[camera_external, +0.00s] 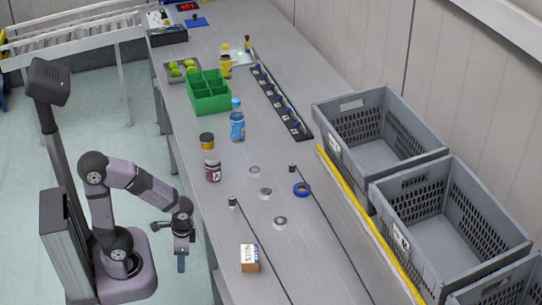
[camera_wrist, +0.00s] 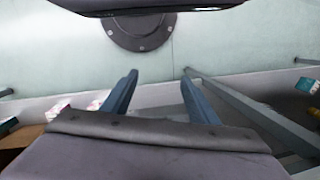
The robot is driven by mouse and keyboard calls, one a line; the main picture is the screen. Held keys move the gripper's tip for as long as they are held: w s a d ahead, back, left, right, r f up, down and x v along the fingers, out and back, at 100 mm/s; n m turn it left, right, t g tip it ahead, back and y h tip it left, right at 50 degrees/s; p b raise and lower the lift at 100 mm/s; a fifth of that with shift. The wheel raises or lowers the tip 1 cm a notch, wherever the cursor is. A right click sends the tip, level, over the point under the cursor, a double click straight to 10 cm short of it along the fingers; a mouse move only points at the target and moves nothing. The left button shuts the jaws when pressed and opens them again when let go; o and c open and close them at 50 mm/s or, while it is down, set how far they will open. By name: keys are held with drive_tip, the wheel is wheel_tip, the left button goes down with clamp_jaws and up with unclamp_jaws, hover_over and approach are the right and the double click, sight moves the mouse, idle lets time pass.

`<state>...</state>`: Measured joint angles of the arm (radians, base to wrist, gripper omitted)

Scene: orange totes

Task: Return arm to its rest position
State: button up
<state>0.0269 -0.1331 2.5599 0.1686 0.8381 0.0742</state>
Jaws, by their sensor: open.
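My arm stands at the left of the bench in the external view, folded, with my gripper (camera_external: 181,262) hanging down beside the bench's left edge. In the wrist view the two blue fingers of my gripper (camera_wrist: 160,95) are spread apart with nothing between them. Beyond them lie the pale floor and a dark round plate (camera_wrist: 140,32). In the external view only the side of the fingers shows, so the gap is hidden there.
The grey bench (camera_external: 300,240) holds a small carton (camera_external: 249,258), a purple-labelled jar (camera_external: 212,168), a blue bottle (camera_external: 237,122), blue tape (camera_external: 302,189) and a green divided bin (camera_external: 208,104). Grey crates (camera_external: 345,150) line the right side. Open floor (camera_external: 110,140) lies left of the bench.

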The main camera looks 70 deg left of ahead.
wheel_tip(320, 180, up, 37)
drive_tip(key=w+d+n+t+h+p, duration=0.1)
drive_tip(key=w+d+n+p, duration=0.1)
drive_tip(key=p, duration=3.6)
drive_tip(key=shift+w+d+n+h, duration=0.3)
drive_tip(key=shift+w, duration=0.1)
